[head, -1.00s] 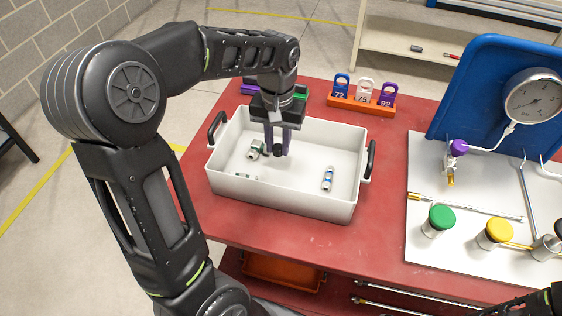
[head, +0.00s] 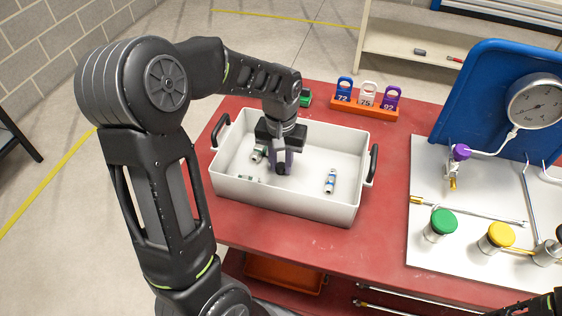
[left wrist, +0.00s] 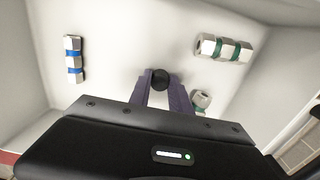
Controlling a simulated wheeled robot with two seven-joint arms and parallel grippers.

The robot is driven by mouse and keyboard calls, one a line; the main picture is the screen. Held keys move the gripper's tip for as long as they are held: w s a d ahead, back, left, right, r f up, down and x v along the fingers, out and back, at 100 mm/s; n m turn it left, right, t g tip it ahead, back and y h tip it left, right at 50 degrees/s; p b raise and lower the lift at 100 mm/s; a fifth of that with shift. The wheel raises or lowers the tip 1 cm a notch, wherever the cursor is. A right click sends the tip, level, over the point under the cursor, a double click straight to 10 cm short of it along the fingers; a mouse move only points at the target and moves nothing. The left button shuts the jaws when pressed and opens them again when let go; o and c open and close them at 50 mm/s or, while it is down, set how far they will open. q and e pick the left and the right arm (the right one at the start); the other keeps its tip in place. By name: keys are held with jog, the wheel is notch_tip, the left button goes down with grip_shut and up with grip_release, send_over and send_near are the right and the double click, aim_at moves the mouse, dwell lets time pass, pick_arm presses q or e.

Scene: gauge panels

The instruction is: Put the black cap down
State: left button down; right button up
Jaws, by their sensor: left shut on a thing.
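The black cap (head: 281,169) is held between the purple fingertips of my left gripper (head: 283,160), which points down inside the white tray (head: 290,207). In the left wrist view the round black cap (left wrist: 160,79) sits between the ends of the two fingers (left wrist: 159,84), over the tray floor. I cannot tell whether the cap touches the floor. My left gripper is shut on it. My right gripper is not visible; only a bit of dark arm shows at the lower right corner.
In the tray lie a blue-banded fitting (head: 330,181), a green-banded fitting (head: 258,154) and a smaller piece (head: 248,178). An orange rack (head: 364,107) with numbered tags stands behind. A white board with a gauge (head: 535,101) and coloured caps is at right.

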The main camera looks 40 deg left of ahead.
aim_at(281, 166)
pick_arm(q)
jog(key=shift+f, duration=0.15)
jog(key=c, duration=1.2)
grip_release()
notch_tip(281, 166, up, 12)
jog(key=shift+r, duration=0.2)
